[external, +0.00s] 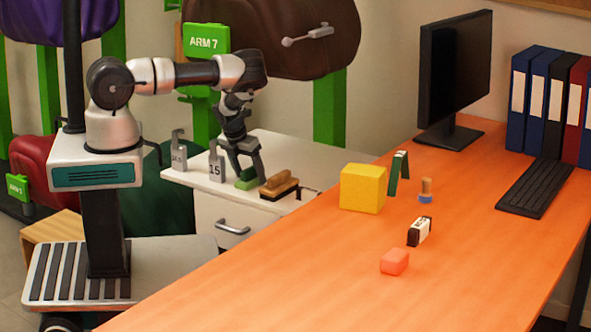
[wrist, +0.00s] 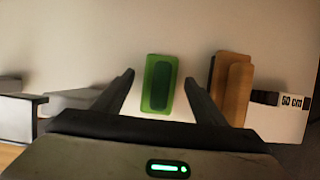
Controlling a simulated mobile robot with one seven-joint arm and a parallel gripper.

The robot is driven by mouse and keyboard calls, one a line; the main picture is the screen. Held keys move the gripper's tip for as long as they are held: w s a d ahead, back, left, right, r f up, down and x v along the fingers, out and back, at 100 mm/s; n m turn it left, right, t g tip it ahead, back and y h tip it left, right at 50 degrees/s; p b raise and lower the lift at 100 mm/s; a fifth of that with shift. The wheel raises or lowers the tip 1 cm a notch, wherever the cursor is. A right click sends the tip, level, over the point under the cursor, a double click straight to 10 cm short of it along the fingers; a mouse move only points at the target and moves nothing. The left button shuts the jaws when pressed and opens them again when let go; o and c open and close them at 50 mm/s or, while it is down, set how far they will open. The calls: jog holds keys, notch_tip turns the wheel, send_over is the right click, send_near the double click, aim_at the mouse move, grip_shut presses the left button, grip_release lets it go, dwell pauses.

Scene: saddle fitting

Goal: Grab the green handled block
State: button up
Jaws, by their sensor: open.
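The green handled block (external: 246,180) lies on the white cabinet top, beside a wooden handled block (external: 279,186). In the wrist view the green block (wrist: 159,84) shows between the two fingers, with a darker raised handle along its length. My gripper (external: 253,174) is over the green block, pointing down, with its fingers apart. In the wrist view my gripper (wrist: 158,78) is open, with a finger to each side of the block and no visible contact. The external view partly hides the block behind a finger.
The wooden block (wrist: 231,88) is close to the right finger, with a box marked 50 cm (wrist: 290,103) beyond it. Two grey tagged weights (external: 216,163) stand left on the cabinet top (external: 285,150). The orange desk (external: 330,270) with a yellow cube (external: 362,188) is to the right.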

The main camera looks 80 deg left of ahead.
jog(key=shift+f, duration=0.15)
jog(key=c, duration=1.2)
